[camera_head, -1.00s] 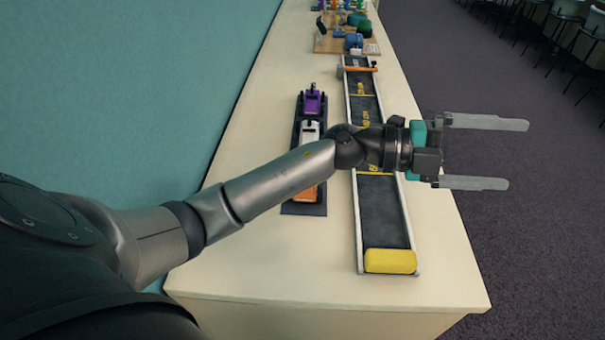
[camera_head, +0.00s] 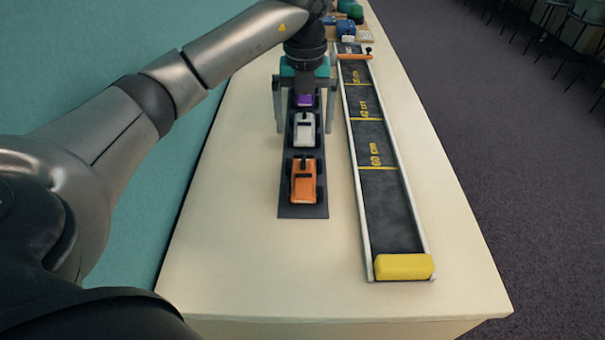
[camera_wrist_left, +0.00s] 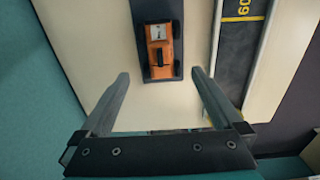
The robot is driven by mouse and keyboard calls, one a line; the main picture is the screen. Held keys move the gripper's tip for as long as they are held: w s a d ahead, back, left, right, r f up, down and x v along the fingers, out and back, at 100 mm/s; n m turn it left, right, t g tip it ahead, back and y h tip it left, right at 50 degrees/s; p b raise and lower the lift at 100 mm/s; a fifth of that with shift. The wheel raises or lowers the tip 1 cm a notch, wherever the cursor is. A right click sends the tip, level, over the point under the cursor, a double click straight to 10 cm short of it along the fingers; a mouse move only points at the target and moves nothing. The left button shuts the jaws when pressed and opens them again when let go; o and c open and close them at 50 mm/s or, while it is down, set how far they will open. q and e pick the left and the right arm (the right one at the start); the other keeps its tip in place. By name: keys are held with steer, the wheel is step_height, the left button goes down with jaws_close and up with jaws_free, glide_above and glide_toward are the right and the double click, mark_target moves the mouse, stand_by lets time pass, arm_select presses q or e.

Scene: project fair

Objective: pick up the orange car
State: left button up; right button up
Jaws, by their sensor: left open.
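The orange car (camera_head: 303,184) sits on the near end of a dark mat (camera_head: 303,212) on the table, behind it a white car (camera_head: 304,130) and a purple car (camera_head: 304,100). My left gripper (camera_head: 304,128) is open, its fingers pointing down, and in the head view it appears around the row farther back than the orange car. In the left wrist view the orange car (camera_wrist_left: 159,50) lies beyond the open, empty fingertips (camera_wrist_left: 160,74), roughly centred between them. The gripper and wrist hide part of the purple car. My right gripper is not in view.
A dark track (camera_head: 385,185) with yellow distance marks and pale side rails runs along the table to the right of the mat. A yellow block (camera_head: 403,267) closes its near end. Blue and green items (camera_head: 350,20) stand at the far end. The near left tabletop is clear.

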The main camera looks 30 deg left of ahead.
mark_target(304, 172)
arm_select(q)
step_height(304, 172, down, 8)
steer(key=shift+f+b, duration=0.25)
steer(key=shift+b, duration=0.25)
steer(key=shift+s+d+f+b, duration=0.1)
steer(key=shift+s+f+b, duration=0.1)
steer(key=shift+f, duration=1.15)
steer(key=shift+s+d+f+b, duration=0.1)
steer(key=shift+f+b, duration=0.1)
steer(key=shift+f, duration=1.1)
steer(key=shift+r, duration=0.1)
steer(key=c, duration=1.5)
